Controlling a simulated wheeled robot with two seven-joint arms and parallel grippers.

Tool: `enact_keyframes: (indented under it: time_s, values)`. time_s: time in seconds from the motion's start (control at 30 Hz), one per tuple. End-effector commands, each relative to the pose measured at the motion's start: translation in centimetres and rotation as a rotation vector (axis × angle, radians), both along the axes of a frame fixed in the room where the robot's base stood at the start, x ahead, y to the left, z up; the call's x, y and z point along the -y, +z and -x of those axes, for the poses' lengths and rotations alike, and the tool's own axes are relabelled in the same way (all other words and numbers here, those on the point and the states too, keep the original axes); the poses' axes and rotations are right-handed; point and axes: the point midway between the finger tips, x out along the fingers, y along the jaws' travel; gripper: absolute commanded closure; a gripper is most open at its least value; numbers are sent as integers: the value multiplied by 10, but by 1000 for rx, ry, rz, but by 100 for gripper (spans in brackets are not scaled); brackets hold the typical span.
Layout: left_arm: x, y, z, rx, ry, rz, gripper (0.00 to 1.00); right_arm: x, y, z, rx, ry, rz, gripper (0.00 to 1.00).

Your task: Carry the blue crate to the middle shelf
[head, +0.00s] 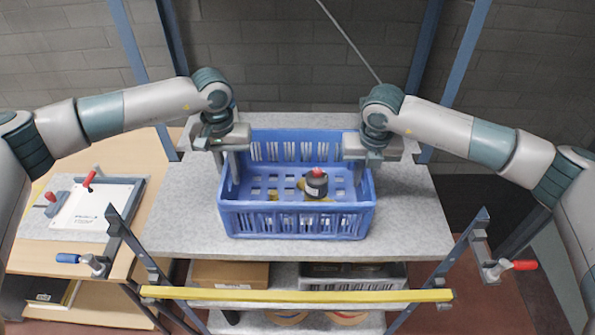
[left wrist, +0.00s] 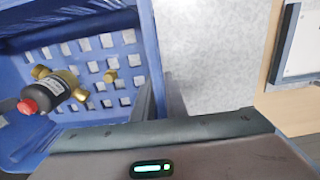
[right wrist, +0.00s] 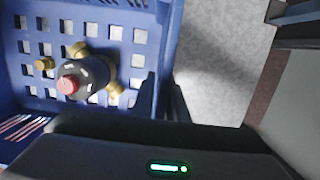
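The blue crate (head: 295,221) sits upright on the grey top surface (head: 180,215) of a rack. Inside it lies a dark pump part with a red cap and brass fittings (head: 316,184), also seen in the left wrist view (left wrist: 50,95) and the right wrist view (right wrist: 88,75). My left gripper (head: 232,172) is at the crate's left wall, its fingers closed about the rim. My right gripper (head: 358,172) is at the right wall, with a finger on each side of it. Fingertip contact is partly hidden.
Lower shelves hold a cardboard box (head: 230,274), a dark crate (head: 352,272) and partly hidden round items. A yellow bar (head: 296,295) crosses the rack's front. A wooden table (head: 120,160) with a white panel (head: 95,208) stands left. The top surface is clear beside the blue crate.

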Motion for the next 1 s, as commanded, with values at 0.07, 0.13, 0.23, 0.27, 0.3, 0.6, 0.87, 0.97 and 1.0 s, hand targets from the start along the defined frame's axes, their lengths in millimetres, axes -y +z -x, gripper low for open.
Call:
enact_keyframes:
  time_s: [0.07, 0.13, 0.23, 0.27, 0.3, 0.6, 0.87, 0.97, 1.0]
  values:
    - [0, 1, 0, 0, 0, 0, 73, 0, 1, 0, 0, -1, 0, 72]
    - [0, 1, 0, 0, 0, 1, 73, 0, 1, 0, 0, -1, -1, 72]
    - [0, 1, 0, 0, 0, 1, 73, 0, 1, 0, 0, -1, -2, 72]
    - [0, 1, 0, 0, 0, 1, 73, 0, 1, 0, 0, -1, -2, 72]
    - [0, 1, 0, 0, 0, 1, 73, 0, 1, 0, 0, -1, -2, 72]
    - [0, 15, -1, 3, 0, 2, 73, -1, 1, 0, 1, -1, -3, 72]
    - [1, 54, -1, 4, 0, 3, 73, -1, 1, 0, 1, 0, -4, 72]
    - [0, 73, -1, 4, 0, 2, 73, -1, 1, 0, 1, 0, -4, 72]
    - [0, 80, 0, 4, 0, 2, 73, -1, 1, 0, 1, 0, -4, 72]
